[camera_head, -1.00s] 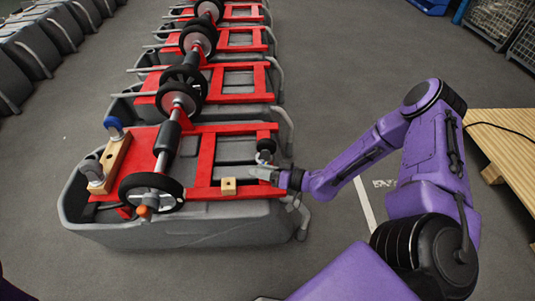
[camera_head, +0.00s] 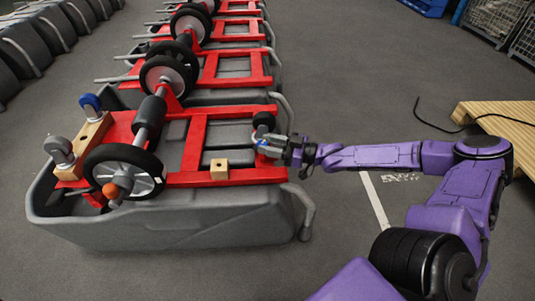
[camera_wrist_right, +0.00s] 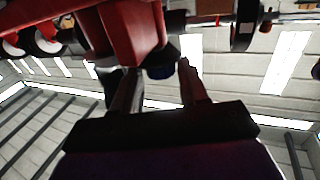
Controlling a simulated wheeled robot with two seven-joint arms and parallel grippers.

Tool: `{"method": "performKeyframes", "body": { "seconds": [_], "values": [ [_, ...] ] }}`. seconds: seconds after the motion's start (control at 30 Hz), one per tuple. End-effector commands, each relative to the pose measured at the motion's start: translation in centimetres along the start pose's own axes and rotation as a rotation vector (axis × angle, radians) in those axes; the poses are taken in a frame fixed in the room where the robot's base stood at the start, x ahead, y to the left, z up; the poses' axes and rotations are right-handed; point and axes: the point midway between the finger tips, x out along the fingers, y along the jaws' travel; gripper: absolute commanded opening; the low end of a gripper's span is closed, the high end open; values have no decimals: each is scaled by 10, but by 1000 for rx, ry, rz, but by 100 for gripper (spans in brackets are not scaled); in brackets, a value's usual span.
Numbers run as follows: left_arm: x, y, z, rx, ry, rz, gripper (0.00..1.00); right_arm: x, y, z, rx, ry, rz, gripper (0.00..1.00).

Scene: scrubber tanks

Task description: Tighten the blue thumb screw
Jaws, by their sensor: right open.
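The blue thumb screw (camera_head: 263,142) shows as a small blue spot at the right end of the nearest red frame, just below a black caster wheel. My right gripper (camera_head: 261,144) is open, with its fingertips at the screw. In the right wrist view, a dark blue round piece (camera_wrist_right: 160,71) appears between and just beyond the fingers (camera_wrist_right: 158,80), under a red bracket. I cannot tell whether the fingers touch it. My left gripper is not in view.
A wooden pallet (camera_head: 500,125) stands right.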

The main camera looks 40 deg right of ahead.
Motion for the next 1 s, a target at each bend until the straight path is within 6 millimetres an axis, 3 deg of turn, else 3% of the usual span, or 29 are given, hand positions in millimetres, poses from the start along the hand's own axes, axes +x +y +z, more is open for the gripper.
{"method": "performKeyframes", "body": {
  "seconds": [0.33,0.37,0.47,0.5,1.0],
  "values": [
    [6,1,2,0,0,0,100,8,-1,-2,1,0,-1,44],
    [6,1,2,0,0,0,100,8,-1,-2,1,0,-1,40],
    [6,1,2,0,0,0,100,7,-1,-1,2,0,-1,8],
    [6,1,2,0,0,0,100,7,-1,-1,1,0,-1,2],
    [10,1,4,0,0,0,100,7,-2,1,6,-1,108,2]
  ]
}}
